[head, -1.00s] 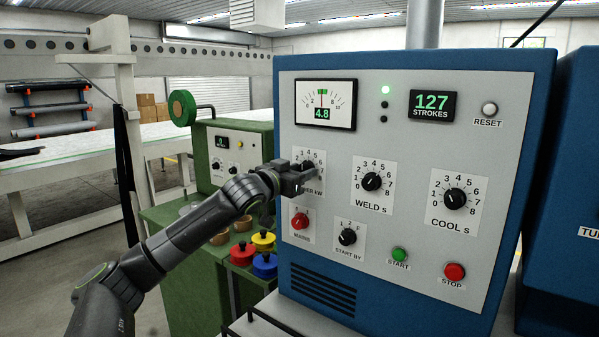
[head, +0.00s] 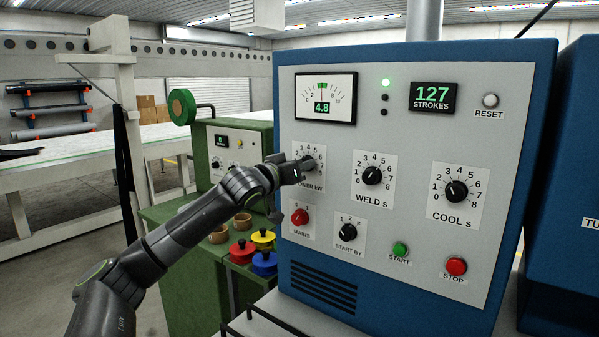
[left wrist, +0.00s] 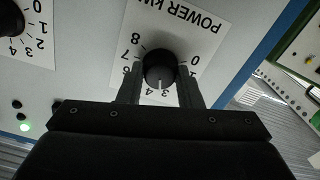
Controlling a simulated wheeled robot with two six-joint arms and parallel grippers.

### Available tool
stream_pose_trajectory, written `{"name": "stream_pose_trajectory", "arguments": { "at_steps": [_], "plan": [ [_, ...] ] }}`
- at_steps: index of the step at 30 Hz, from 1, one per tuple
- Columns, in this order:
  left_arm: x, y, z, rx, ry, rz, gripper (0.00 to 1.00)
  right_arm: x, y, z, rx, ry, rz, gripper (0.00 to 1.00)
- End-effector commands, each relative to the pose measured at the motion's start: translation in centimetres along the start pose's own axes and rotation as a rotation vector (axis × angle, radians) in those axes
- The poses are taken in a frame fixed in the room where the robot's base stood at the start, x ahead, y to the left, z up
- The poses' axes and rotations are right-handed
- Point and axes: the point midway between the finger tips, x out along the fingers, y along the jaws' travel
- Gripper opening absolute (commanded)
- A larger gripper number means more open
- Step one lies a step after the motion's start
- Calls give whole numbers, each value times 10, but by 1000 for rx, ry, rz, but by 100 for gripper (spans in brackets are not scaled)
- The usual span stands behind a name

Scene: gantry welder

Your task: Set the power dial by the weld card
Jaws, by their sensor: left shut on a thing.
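The power dial (left wrist: 160,68) is a black round knob on a white scale plate marked POWER kW, upside down in the left wrist view. Its white pointer line points at about 3 to 4 on the scale. My left gripper (head: 304,165) is shut on this knob, with one finger on each side of it in the left wrist view (left wrist: 160,84). In the head view the gripper covers the knob and part of its plate (head: 318,154). The meter (head: 325,98) above reads 4.8. I see no readable weld card. My right gripper is out of view.
The WELD s dial (head: 372,175) and COOL s dial (head: 456,191) are to the right. Below are the red mains knob (head: 300,216), start-by knob (head: 348,232), green start button (head: 400,249) and red stop button (head: 456,266).

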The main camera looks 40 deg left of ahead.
Motion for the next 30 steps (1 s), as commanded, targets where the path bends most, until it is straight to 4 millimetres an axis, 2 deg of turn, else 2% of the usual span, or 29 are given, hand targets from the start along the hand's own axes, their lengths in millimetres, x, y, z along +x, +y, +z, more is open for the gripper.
{"name": "stream_pose_trajectory", "arguments": {
  "at_steps": [12,26,27,30],
  "plan": [
    [0,0,0,-165,2,0,9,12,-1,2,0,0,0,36],
    [0,0,-1,-178,2,0,9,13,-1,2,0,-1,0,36],
    [0,0,-1,-177,2,0,37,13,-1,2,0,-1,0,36],
    [0,0,-1,-177,1,0,50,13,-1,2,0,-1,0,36]
  ]
}}
